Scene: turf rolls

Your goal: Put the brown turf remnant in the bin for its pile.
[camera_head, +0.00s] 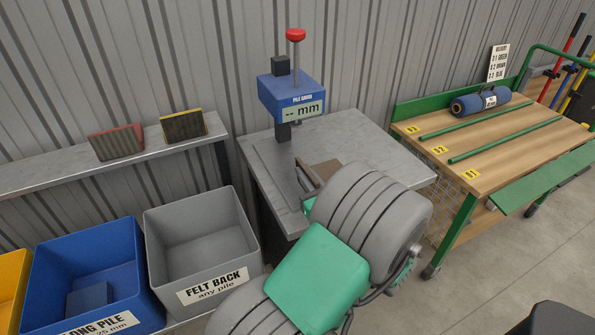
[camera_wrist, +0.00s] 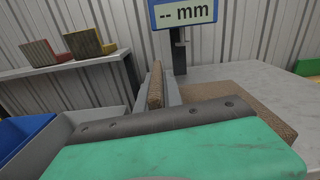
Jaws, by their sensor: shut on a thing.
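The brown turf remnant (camera_head: 322,171) is at the steel gauge table, partly hidden behind my arm in the head view. In the wrist view its speckled brown surface (camera_wrist: 240,114) shows at the right, beyond the green part of my gripper. My gripper (camera_head: 307,187) is shut on the remnant, close to the tabletop; I cannot tell whether it touches the table. The pile gauge (camera_head: 290,96) stands behind it and reads "-- mm". The blue bin (camera_head: 50,263) is marked long pile, 25 mm. The grey bin (camera_head: 165,255) is marked felt back, any pile. A yellow bin (camera_head: 12,275) is cut off at left.
A wall shelf (camera_head: 60,172) above the bins holds a red-edged sample (camera_head: 116,143) and a yellow-edged sample (camera_head: 184,125). A blue square piece (camera_head: 88,299) lies in the blue bin. A wooden bench (camera_head: 500,150) with a blue roll (camera_head: 478,103) stands at right.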

